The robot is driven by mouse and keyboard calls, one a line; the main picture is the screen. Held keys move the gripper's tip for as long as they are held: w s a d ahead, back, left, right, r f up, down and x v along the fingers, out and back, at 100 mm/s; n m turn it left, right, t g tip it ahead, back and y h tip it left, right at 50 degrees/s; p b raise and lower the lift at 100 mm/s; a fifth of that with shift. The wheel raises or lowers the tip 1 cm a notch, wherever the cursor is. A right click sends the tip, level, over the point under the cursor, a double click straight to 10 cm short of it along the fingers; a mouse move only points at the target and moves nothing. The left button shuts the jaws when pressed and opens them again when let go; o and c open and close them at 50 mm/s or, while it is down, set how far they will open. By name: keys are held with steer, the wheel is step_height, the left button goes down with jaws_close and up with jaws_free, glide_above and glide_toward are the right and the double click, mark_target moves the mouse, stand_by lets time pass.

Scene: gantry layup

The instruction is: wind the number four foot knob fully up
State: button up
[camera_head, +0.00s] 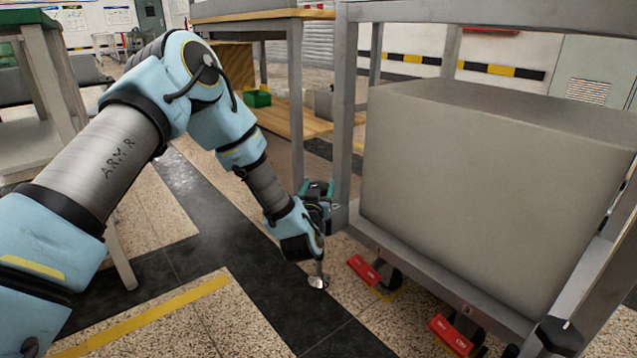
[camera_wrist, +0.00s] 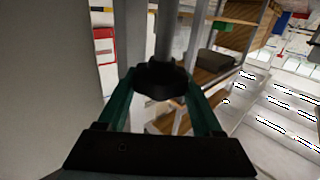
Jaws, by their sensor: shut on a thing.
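In the wrist view, a dark lobed knob (camera_wrist: 160,80) sits on a grey rod that runs up out of the picture. My gripper (camera_wrist: 160,88) has its two green fingers shut on the knob, one on each side. In the head view, my gripper (camera_head: 318,190) is low beside the grey frame's corner post, and the knob is hidden there by my wrist. A shiny round foot pad (camera_head: 318,282) on a thin stem shows just below my wrist, close to the floor. No number is readable on the knob.
The grey frame (camera_head: 345,110) carries a large grey box (camera_head: 490,180) right of my arm. Red pedals (camera_head: 363,270) stick out low along its near side. A wood-topped bench (camera_head: 250,15) stands behind. The floor left of my gripper is open.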

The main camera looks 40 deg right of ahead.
steer(key=shift+n+t+y, duration=0.6)
steer(key=shift+t, duration=0.1)
steer(key=shift+y+p, duration=0.3)
steer(key=shift+p, duration=0.05)
steer(key=o, duration=1.4)
steer(key=p+v, duration=0.4)
steer(key=v, duration=0.6)
steer(key=shift+s+a+f, duration=0.15)
steer(key=shift+s+a, duration=0.1)
steer(key=shift+s, duration=0.1)
